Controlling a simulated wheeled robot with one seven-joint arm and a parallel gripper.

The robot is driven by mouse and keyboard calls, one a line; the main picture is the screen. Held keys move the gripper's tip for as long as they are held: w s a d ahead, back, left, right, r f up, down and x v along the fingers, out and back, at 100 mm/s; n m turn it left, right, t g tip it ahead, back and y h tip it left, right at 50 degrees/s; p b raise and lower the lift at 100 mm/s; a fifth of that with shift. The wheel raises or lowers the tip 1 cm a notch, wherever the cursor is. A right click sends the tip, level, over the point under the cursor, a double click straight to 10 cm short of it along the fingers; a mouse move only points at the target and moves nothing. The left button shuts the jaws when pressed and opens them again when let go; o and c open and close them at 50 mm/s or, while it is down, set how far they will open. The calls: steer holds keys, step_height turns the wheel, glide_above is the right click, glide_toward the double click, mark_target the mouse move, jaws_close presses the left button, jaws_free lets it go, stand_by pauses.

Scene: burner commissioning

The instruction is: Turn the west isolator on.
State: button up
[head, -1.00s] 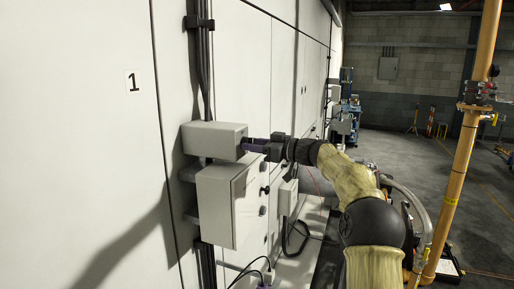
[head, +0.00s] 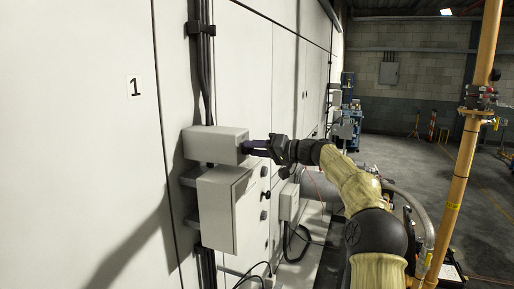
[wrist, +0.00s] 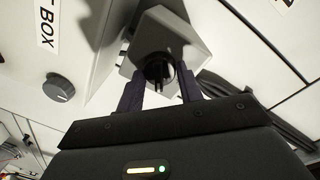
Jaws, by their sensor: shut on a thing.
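A small light-grey isolator box (head: 213,144) is mounted on the white wall panel, below dark vertical cables. In the wrist view the isolator box (wrist: 187,38) has a round black rotary knob (wrist: 159,69) on its face. My gripper (head: 252,146) reaches the box's right-hand face from the right. In the wrist view my gripper's dark fingers (wrist: 160,90) stand on either side of the knob and are shut on it. The fingertips partly hide the knob's edges. I cannot read any west marking or on/off mark.
A larger grey cabinet (head: 221,212) with several dark knobs hangs just below the isolator. The wrist view shows a "BOX" label (wrist: 46,28) and a grey dial (wrist: 60,88). A yellow pipe (head: 459,175) stands at the right. Open floor (head: 480,205) lies behind it.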

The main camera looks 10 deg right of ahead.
steer(key=shift+m+g+p, duration=0.3)
steer(key=shift+m+p, duration=1.1)
steer(key=shift+m, duration=1.5)
steer(key=o, duration=1)
